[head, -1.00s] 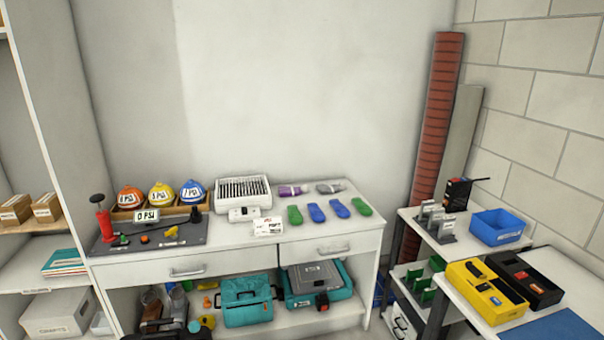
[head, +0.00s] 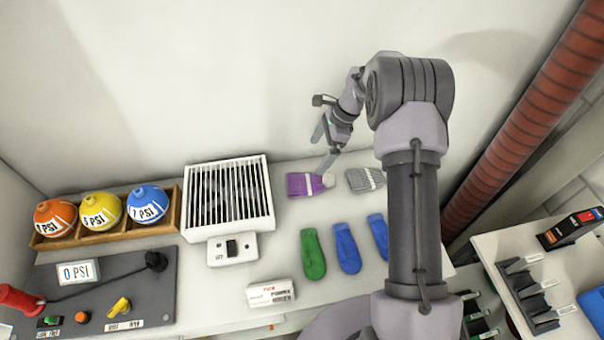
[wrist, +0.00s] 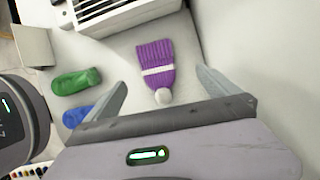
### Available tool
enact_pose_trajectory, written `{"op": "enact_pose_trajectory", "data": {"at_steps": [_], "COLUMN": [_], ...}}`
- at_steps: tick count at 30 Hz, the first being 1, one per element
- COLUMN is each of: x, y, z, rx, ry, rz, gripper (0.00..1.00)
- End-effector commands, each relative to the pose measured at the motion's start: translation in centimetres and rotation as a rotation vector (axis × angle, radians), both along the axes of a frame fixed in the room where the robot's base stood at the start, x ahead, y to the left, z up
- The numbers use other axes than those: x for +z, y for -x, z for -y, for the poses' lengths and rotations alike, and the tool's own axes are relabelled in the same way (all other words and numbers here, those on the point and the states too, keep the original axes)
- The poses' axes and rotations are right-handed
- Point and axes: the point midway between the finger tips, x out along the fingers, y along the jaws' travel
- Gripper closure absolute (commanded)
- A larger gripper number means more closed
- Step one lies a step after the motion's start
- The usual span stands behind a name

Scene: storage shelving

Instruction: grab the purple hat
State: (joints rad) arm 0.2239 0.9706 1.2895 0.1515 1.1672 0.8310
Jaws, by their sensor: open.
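The purple hat (head: 304,185) is a knit beanie with a white stripe and a pale pompom. It lies flat on the white counter, right of the white grille heater. In the wrist view the purple hat (wrist: 155,65) lies ahead of my open gripper (wrist: 160,88), with its pompom end nearest me, roughly between the two fingers. In the head view my gripper (head: 326,150) is over the counter by the pompom end. No contact with the hat is clear, and nothing is between the fingers.
A grey hat (head: 362,180) lies right of the purple one. The white grille heater (head: 228,200) stands to the left. Green (head: 313,254) and blue (head: 346,248) mitten-like items lie in front. A wall stands close behind. A red-brown column (head: 530,110) rises at right.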

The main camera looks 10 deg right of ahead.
Motion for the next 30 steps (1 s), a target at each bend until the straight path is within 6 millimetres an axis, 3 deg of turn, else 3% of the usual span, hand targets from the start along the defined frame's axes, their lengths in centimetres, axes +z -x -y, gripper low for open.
{"op": "enact_pose_trajectory", "data": {"at_steps": [1,6,14,19,26,30], "x": [-2.2,-6.3,-8.8,-11.9,-12.4,-12.3], "y": [0.1,-0.1,0.0,0.2,0.2,0.1], "z": [-0.7,-2.5,-3.7,-5.2,-5.5,-5.5], "rx": [0.003,0.004,0.004,0.005,0.004,0.005], "ry": [0.001,0.000,0.001,0.001,0.001,0.001], "rz": [-0.003,-0.001,0.001,0.001,0.001,0.002], "gripper": [0.00,0.00,0.00,0.00,0.00,0.24]}}
